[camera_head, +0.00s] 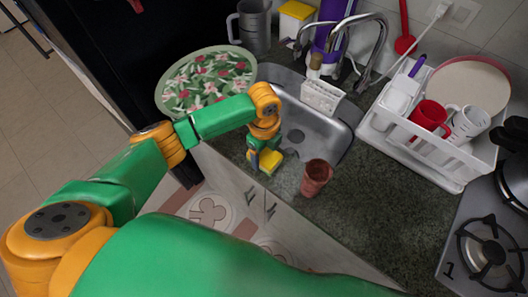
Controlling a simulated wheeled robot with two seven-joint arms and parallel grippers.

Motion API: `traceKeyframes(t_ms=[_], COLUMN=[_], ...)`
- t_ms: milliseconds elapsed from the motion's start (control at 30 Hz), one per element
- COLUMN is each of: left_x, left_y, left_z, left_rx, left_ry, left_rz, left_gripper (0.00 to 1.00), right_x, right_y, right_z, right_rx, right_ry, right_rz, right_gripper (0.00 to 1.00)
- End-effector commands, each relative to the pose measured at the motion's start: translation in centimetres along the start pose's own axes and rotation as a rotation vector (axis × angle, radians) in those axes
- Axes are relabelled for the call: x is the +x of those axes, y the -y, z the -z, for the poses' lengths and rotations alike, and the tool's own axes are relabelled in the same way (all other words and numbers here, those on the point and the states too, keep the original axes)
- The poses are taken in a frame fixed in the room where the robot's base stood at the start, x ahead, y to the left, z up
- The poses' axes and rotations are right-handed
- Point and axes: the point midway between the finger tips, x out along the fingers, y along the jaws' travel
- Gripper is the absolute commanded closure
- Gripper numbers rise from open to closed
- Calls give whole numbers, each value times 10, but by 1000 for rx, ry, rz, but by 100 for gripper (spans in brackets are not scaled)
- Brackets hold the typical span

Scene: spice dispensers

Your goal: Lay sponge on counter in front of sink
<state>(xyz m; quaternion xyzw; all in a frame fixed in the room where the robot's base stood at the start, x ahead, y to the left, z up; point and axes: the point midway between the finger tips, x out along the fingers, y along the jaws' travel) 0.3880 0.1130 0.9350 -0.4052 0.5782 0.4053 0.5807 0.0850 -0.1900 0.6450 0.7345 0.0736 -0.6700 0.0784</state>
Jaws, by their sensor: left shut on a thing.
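My left gripper (264,163) is at the counter's front edge, just in front of the sink. It is shut on a small yellow sponge (271,160), partly hidden by the fingers. The sponge is low over the dark stone counter (358,218); I cannot tell whether it touches the surface. The metal sink (315,134) lies behind the gripper, its left part hidden by my arm. My right gripper is not in view.
A reddish-brown cup (316,178) stands on the counter right of the sponge. A floral plate (207,80) is left of the sink, and a white dish rack (427,130) with mugs is on the right. The counter between cup and stove (490,250) is clear.

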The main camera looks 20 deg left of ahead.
Motion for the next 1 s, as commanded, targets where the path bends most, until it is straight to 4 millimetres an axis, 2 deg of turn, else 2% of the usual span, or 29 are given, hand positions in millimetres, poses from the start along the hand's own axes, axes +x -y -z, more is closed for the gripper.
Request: traceKeyframes(t_ms=[167,200,300,500,600,667,900,1000], left_x=[3,3,3,2,-8,-22,-89,-108], left_y=[0,0,0,0,1,1,2,1], left_z=[0,0,0,0,0,0,0,0], left_rx=[-1,0,-1,-1,-2,-1,-1,-1], left_ry=[-1,-1,-1,-1,-2,-1,-1,-1], left_rz=[-1,-1,0,0,3,5,5,3], left_gripper=[87,24,0,0,0,0,0,0], right_x=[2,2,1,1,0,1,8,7], right_y=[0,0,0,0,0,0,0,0], right_z=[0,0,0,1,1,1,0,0], right_rx=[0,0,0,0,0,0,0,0], right_ry=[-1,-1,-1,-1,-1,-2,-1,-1], right_rz=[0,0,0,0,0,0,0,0], right_gripper=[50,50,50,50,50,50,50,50])
